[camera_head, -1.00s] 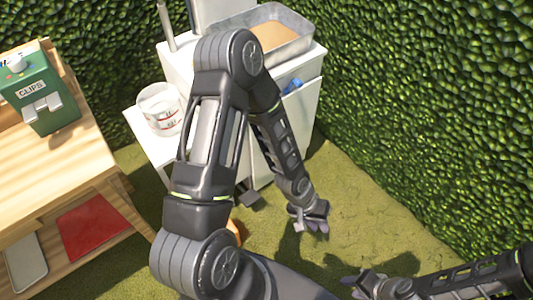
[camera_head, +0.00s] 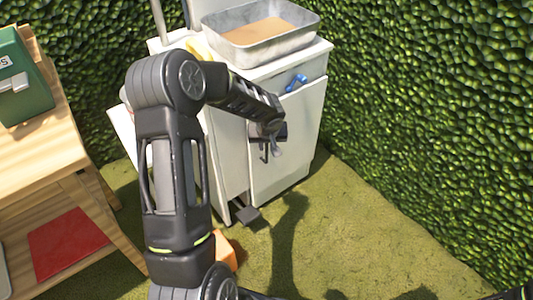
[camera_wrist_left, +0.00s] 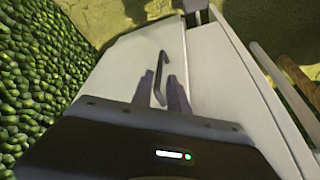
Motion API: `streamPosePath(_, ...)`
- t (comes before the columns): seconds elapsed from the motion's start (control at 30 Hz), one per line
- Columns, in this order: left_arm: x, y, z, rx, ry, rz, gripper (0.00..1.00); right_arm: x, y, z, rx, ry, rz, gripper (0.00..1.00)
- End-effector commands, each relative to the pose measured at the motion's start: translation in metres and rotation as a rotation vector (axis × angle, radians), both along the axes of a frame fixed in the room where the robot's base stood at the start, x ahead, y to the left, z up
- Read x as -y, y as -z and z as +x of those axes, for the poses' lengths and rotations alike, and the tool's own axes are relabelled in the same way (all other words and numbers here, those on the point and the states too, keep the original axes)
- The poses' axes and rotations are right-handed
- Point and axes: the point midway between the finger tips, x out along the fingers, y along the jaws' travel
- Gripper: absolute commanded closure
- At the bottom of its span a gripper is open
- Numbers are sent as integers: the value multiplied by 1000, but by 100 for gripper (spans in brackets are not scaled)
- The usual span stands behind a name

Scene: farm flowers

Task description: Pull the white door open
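The white door (camera_head: 290,150) is the front panel of a white cabinet and looks shut. Its slim dark handle (camera_wrist_left: 158,80) stands upright on the panel in the left wrist view. My left gripper (camera_head: 275,143) is in front of the door at the handle, which it partly hides in the head view. In the left wrist view its two fingers (camera_wrist_left: 162,92) are apart, with the handle showing between them. I cannot tell whether they touch it. My right gripper is out of view; only a bit of that arm shows at the bottom right corner.
A metal tray (camera_head: 262,35) stands on the cabinet. A blue item (camera_head: 295,83) is on the panel above the door. A wooden shelf (camera_head: 40,150) with a green box (camera_head: 22,80) stands left. Hedges enclose the back and right.

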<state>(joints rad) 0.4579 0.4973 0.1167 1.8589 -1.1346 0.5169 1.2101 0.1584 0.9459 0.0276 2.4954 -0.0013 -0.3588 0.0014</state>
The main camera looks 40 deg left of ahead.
Motion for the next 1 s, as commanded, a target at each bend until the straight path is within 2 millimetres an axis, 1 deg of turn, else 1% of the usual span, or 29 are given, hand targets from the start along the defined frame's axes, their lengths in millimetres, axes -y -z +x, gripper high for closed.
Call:
streamPosePath(0.17, -4, 19, 5, -3, 1, -2, 80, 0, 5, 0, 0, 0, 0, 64)
streamPosePath(0.4, -13, 54, 16, -2, 0, -2, 80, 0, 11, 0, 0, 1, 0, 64)
streamPosePath(0.5, -15, 64, 20, -2, 0, -3, 80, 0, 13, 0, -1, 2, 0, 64)
streamPosePath(0.63, -17, 70, 22, -1, 1, -2, 80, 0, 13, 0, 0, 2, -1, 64)
streamPosePath(0.87, -17, 71, 22, 0, 1, -1, 80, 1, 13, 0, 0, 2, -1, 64)
streamPosePath(0.9, -17, 71, 22, 0, 1, -1, 81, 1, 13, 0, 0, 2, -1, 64)
streamPosePath(1.0, -17, 71, 22, 0, 1, -1, 89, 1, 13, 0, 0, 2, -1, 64)
